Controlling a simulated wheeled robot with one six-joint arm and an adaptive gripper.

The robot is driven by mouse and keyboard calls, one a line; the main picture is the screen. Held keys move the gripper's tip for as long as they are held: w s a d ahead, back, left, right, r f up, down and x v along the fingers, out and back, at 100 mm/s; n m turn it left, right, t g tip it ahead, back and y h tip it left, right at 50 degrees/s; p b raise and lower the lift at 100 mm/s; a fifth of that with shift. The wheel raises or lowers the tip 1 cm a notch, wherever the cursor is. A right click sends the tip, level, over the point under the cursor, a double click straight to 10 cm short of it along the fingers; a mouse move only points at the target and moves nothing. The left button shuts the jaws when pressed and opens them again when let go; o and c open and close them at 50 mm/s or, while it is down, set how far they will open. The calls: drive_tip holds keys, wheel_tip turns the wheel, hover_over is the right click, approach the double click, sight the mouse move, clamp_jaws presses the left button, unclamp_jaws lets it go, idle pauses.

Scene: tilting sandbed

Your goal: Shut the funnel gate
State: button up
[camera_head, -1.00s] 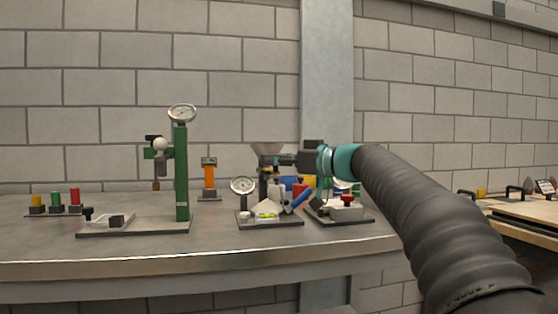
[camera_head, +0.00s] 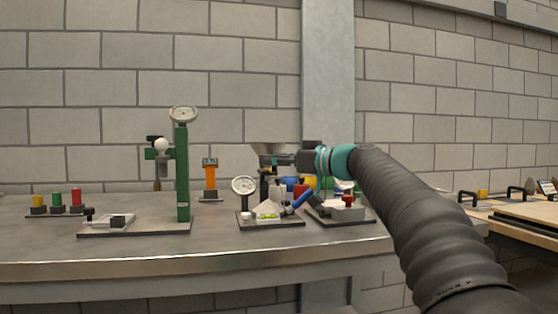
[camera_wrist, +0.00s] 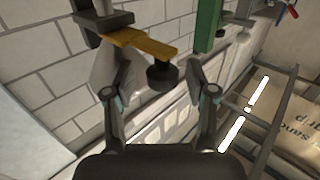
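The grey funnel (camera_head: 268,148) stands above a small dark base plate on the workbench in the head view. My gripper (camera_head: 284,160) is just below and right of the funnel's cone, reaching in from the right. In the wrist view, a flat yellow bar (camera_wrist: 146,42), apparently the funnel gate, sticks out from a dark bracket. A black knob (camera_wrist: 164,76) hangs at its end. My gripper (camera_wrist: 160,84) is open there, with one finger on each side of the knob. Gaps show between the knob and both fingers. How far the bar is slid cannot be told.
A dial gauge (camera_head: 244,185) stands close left of the funnel base. A green post (camera_head: 182,172) with a gauge on top and an orange post (camera_head: 209,179) stand farther left. A plate with a red knob (camera_head: 348,199) sits to the right. The bench front is clear.

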drive_tip(key=v, duration=1.2)
drive_tip(key=shift+a, duration=0.1)
drive_tip(key=c, duration=0.4)
drive_tip(key=d, duration=0.1)
drive_tip(key=d+m, duration=0.1)
drive_tip(key=d+r, duration=0.1)
drive_tip(key=shift+s+d+t+h, duration=0.2)
drive_tip(key=shift+d+t+h, duration=0.1)
drive_tip(key=shift+d+h, duration=0.1)
clamp_jaws()
drive_tip(key=w+a+f+m+g, duration=0.1)
drive_tip(key=w+a+m, duration=0.2)
drive_tip(key=a+m, duration=0.7)
drive_tip(key=m, duration=0.7)
drive_tip(key=shift+w+a, duration=0.35)
drive_tip(key=shift+w, duration=0.05)
